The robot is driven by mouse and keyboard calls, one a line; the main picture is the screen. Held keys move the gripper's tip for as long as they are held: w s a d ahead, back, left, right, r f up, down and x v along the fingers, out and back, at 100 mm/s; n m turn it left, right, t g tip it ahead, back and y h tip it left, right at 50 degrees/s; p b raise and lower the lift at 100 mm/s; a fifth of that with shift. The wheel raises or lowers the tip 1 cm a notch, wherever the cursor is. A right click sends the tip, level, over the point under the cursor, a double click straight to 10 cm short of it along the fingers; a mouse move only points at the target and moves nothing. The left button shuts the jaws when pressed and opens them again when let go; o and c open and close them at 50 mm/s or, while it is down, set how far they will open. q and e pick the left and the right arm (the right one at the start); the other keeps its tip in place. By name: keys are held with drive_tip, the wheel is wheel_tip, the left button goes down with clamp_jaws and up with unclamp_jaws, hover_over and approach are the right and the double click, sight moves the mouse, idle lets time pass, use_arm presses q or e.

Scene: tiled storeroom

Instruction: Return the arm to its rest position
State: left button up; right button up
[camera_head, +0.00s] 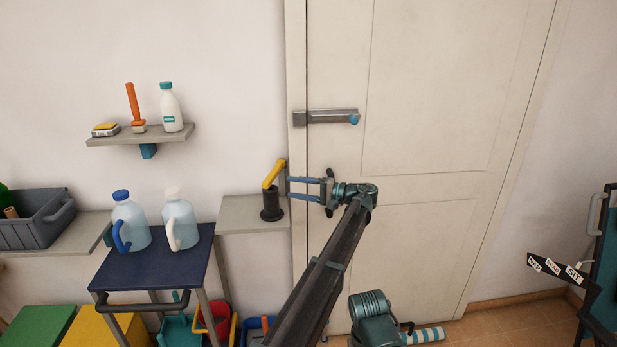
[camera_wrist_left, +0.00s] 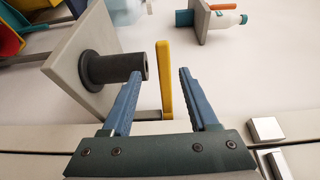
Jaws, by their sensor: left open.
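My left gripper (camera_head: 288,188) is open in front of the white door's left edge, at about the height of the side shelf. Its blue fingers point left, and my arm runs down to the bottom of the head view. Just left of the fingertips, a yellow lever (camera_head: 274,173) rises from a black round base (camera_head: 271,205) on the shelf. In the left wrist view, the yellow lever (camera_wrist_left: 164,80) appears between the two open fingers (camera_wrist_left: 158,85); I cannot tell whether they touch it. The black base (camera_wrist_left: 110,68) lies left of them.
The door (camera_head: 430,90) with a metal bolt (camera_head: 330,116) is behind my arm. At left are a grey shelf (camera_head: 240,213), a dark blue cart (camera_head: 150,265) with two jugs, a grey crate (camera_head: 35,232) and a small wall shelf (camera_head: 110,140).

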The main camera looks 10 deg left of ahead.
use_arm(q)
drive_tip(key=s+a+f+g+h, duration=0.1)
drive_tip(key=s+a+f+h, duration=0.2)
drive_tip(key=s+f, duration=0.4)
drive_tip(key=s+a+f+h, duration=0.4)
drive_tip(key=s+f, duration=0.1)
drive_tip(key=s, duration=0.4)
drive_tip(key=s+d+f+h, duration=0.3)
drive_tip(key=s+f+h, duration=0.3)
drive_tip(key=s, duration=0.6)
drive_tip(key=s+d+f+n+h, duration=0.1)
drive_tip(key=s+d+f+h, duration=0.35)
drive_tip(key=s, duration=0.45)
drive_tip(key=s+d+r+m+p, duration=0.1)
drive_tip(key=s+d+r+p, duration=0.1)
drive_tip(key=d, duration=0.4)
drive_tip(key=s+d+r+m+g+p, duration=0.1)
drive_tip(key=s+d+r+m+p, duration=0.1)
drive_tip(key=d, duration=0.4)
drive_tip(key=shift+s+r+m+y, duration=0.3)
drive_tip(key=shift+s+r+y, duration=0.2)
drive_tip(key=shift+s, duration=0.45)
